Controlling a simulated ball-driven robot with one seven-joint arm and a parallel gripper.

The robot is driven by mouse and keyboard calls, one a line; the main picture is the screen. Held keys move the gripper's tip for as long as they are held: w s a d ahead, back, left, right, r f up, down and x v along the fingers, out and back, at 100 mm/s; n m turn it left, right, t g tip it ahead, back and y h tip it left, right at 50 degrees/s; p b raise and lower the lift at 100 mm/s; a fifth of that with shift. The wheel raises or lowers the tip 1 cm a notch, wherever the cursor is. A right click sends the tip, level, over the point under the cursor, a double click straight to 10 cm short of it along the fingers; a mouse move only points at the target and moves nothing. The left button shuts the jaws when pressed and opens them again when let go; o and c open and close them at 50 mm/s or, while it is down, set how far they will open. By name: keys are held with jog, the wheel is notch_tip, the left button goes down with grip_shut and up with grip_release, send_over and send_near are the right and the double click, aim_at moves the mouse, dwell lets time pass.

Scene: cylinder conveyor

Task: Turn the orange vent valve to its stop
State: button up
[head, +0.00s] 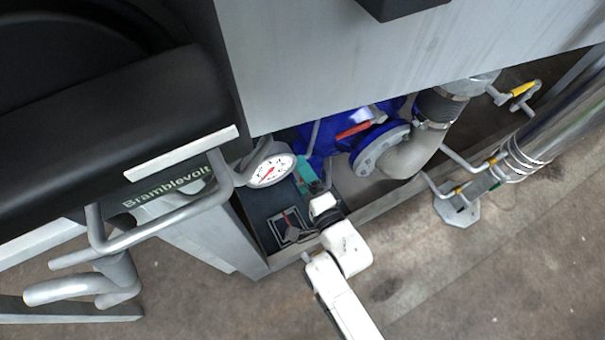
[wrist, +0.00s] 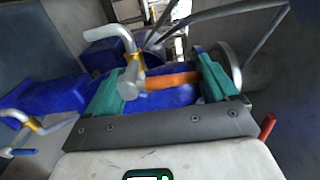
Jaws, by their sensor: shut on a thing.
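The orange vent valve handle (wrist: 175,80) lies crosswise between the teal fingers of my gripper (wrist: 158,76) in the wrist view. My gripper is shut on it, with a finger at each end of the handle. A grey stem joins the handle's left end. In the head view my gripper (head: 308,172) reaches into the recess under the grey cabinet, beside the gauge. I cannot make out the orange handle there.
A white round gauge (head: 271,170) sits just left of my gripper. A red lever (head: 353,130) and a blue pump body (head: 330,135) lie behind it. A thick grey pipe (head: 412,155) stands to the right. Bent grey rails (head: 165,215) stand at left.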

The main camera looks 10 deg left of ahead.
jog(key=shift+d, duration=0.1)
jog(key=o, duration=1.3)
jog(key=p+v, duration=0.1)
jog(key=v, duration=0.9)
jog(key=shift+s+d+p, duration=0.25)
jog(key=shift+s+p, duration=0.05)
jog(key=shift+p, duration=0.05)
